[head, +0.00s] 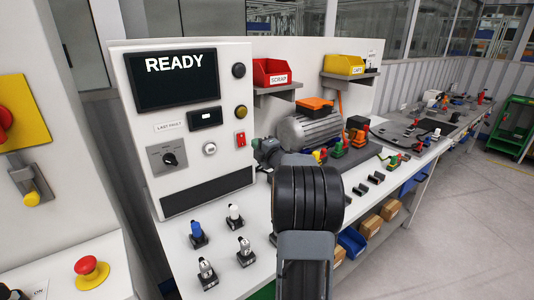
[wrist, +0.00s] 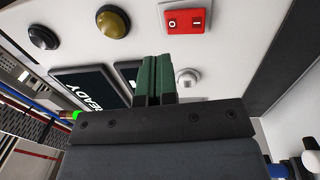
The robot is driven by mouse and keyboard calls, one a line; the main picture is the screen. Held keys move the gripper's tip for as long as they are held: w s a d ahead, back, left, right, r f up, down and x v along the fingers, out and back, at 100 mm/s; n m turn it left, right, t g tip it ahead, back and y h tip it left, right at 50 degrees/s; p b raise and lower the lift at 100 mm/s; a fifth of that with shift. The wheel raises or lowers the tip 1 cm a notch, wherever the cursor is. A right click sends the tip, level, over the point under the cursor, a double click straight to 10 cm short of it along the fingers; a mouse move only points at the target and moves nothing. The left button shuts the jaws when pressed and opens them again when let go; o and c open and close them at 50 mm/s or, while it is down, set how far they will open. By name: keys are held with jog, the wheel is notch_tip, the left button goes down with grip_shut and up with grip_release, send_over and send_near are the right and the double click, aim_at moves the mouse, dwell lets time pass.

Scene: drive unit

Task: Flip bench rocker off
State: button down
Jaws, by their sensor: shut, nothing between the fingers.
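The bench rocker (head: 240,139) is a small red switch on the right side of the white panel in the head view. In the wrist view the red rocker (wrist: 186,16) shows large near the top, marked O and I. I cannot tell which side is pressed in. My gripper (wrist: 153,62) shows its two green fingers together in the wrist view, empty. They point toward the panel, below and left of the rocker in the picture, apart from it. In the head view my dark arm hides much of the gripper.
The panel carries a screen reading READY (head: 178,80), a black button (head: 239,70), an amber button (head: 241,112), a white button (head: 209,148) and a selector knob (head: 169,158). A motor (head: 310,130) stands right of the panel. Several small switches stand on the bench in front.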

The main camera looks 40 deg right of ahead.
jog(key=shift+s+a+r+b, duration=0.15)
jog(key=shift+s, duration=0.8)
jog(key=shift+s+a+r+b, duration=0.2)
jog(key=shift+s, duration=0.7)
jog(key=shift+s+a+r+b, duration=0.15)
jog(key=shift+s, duration=0.8)
